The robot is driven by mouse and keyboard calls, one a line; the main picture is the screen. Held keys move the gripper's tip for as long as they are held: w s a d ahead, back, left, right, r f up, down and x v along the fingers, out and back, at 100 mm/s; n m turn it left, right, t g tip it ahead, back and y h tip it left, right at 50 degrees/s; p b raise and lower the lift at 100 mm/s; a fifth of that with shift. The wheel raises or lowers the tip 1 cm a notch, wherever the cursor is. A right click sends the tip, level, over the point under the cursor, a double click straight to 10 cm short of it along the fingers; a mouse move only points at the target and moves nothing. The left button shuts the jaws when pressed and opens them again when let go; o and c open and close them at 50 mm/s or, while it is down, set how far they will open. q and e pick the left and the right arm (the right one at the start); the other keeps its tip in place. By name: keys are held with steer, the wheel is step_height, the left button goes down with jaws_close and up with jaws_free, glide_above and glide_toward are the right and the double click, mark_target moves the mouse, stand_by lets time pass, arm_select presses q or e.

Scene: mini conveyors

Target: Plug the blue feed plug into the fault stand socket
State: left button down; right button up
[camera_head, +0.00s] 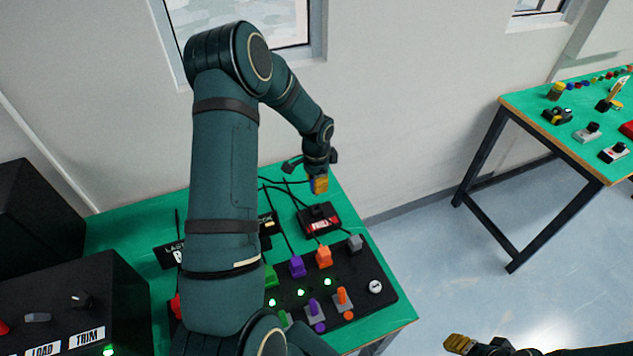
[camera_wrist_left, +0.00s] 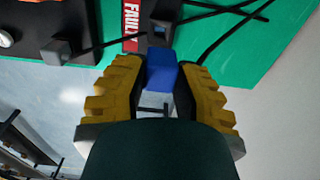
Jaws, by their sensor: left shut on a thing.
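My left gripper (camera_head: 319,186) reaches over the far right part of the green table. In the left wrist view its yellow fingers (camera_wrist_left: 155,90) are shut on the blue feed plug (camera_wrist_left: 161,72). The fault stand (camera_head: 322,222), a black block with a red FAULT label, stands just below the gripper in the head view. In the wrist view the stand's socket (camera_wrist_left: 159,30) is just beyond the plug's end; I cannot tell whether they touch. The plug is not clearly visible in the head view. My right gripper (camera_head: 460,344) shows only partly at the bottom edge.
A black panel (camera_head: 362,306) with purple, orange and grey plugs, switches and green lights lies in front of the stand. Black cables cross the green table (camera_head: 400,318). A black LOAD/TRIM box (camera_head: 110,285) is at left. Another table (camera_head: 525,104) with small items stands right.

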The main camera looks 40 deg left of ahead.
arm_select(q)
steer(key=shift+f+b, duration=2.1)
steer(key=shift+f, duration=0.8)
steer(key=shift+f+b, duration=1.3)
steer(key=shift+f, duration=0.1)
steer(key=c, duration=0.7)
jaws_free()
steer(key=shift+c, duration=0.2)
steer(key=shift+r, duration=0.1)
step_height(320, 180, up, 12)
